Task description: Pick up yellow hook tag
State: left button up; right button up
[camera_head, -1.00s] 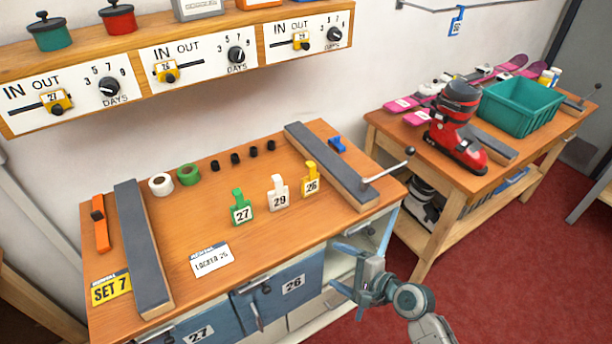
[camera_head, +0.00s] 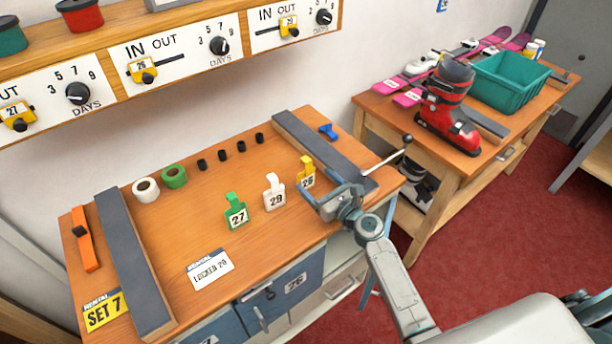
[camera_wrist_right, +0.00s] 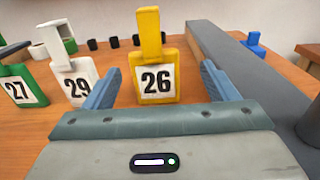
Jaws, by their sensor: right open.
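The yellow hook tag (camera_head: 307,174), marked 26, stands upright on the wooden bench at the right end of a row of tags. In the right wrist view the yellow tag (camera_wrist_right: 154,62) is ahead, between the two blue fingers and a little beyond them. My right gripper (camera_head: 322,187) is open and empty, just in front of the tag at the bench's right side; its open fingers also show in the right wrist view (camera_wrist_right: 156,90). A white tag 29 (camera_head: 273,192) and a green tag 27 (camera_head: 236,211) stand to the left. My left gripper is not in view.
A grey padded bar (camera_head: 310,145) with a lever (camera_head: 388,155) lies close right of the yellow tag. A rental card (camera_head: 209,268), tape rolls (camera_head: 146,190) and small black pieces are on the bench. A red boot (camera_head: 447,115) stands on the other table.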

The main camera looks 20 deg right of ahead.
aim_at(308, 177)
jog(key=x, duration=0.4)
jog(key=p+x, duration=0.1)
jog(key=x, duration=0.1)
jog(key=shift+s+a+f, duration=0.15)
jog(key=shift+a, duration=0.15)
jog(key=c, duration=1.1)
